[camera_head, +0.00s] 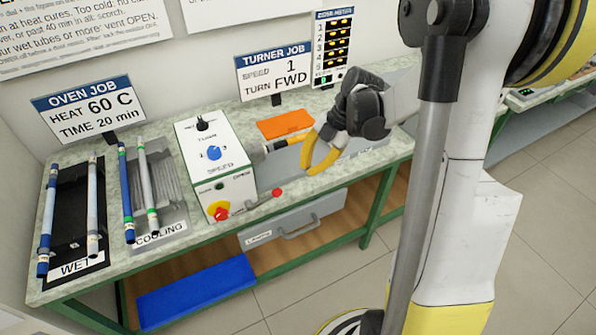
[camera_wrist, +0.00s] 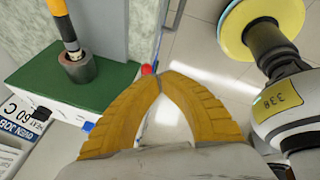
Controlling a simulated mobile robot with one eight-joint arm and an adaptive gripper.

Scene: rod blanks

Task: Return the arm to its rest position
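My gripper (camera_head: 309,169) hangs at the front right of the turner box, above the bench. In the wrist view its two yellow fingers (camera_wrist: 163,74) come together at the tips with nothing visible between them. My arm rises from the gripper to the right of the head view and is raised and bent, not folded. A rod with yellow and dark bands (camera_wrist: 61,22) sits in the turner's chuck (camera_wrist: 77,67), apart from the fingers in the wrist view. In the head view the gripper covers part of that rod.
The turner box (camera_head: 206,160) has a blue knob and a red button. Rods lie on the WET rack (camera_head: 72,225) and COOLING rack (camera_head: 165,195) at left. An orange pad (camera_head: 285,123) lies behind the gripper. A blue tray (camera_head: 196,291) is below. Floor is clear in front.

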